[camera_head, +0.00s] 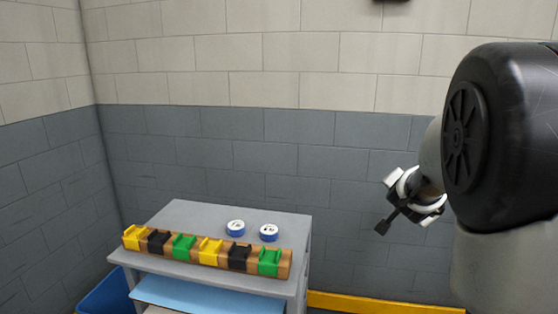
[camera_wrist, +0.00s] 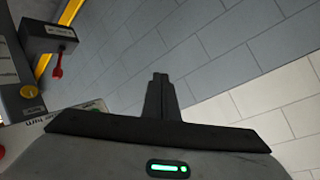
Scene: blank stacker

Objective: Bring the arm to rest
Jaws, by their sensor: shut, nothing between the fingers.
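My gripper (camera_head: 382,228) is at the right in the head view, up in the air beside the grey cabinet and clear of it. Its dark fingers point down and to the left. In the wrist view the fingers (camera_wrist: 159,78) are together with nothing between them. My arm is folded at the right of the head view, and its large black joint hides what is behind it.
A grey cabinet (camera_head: 185,216) holds a wooden rack (camera_head: 218,264) with yellow, black and green blocks, and two blue-and-white discs (camera_head: 236,228). A blue bin (camera_head: 108,294) stands at lower left. The wrist view shows a dark box (camera_wrist: 45,38) with a red lever (camera_wrist: 58,66).

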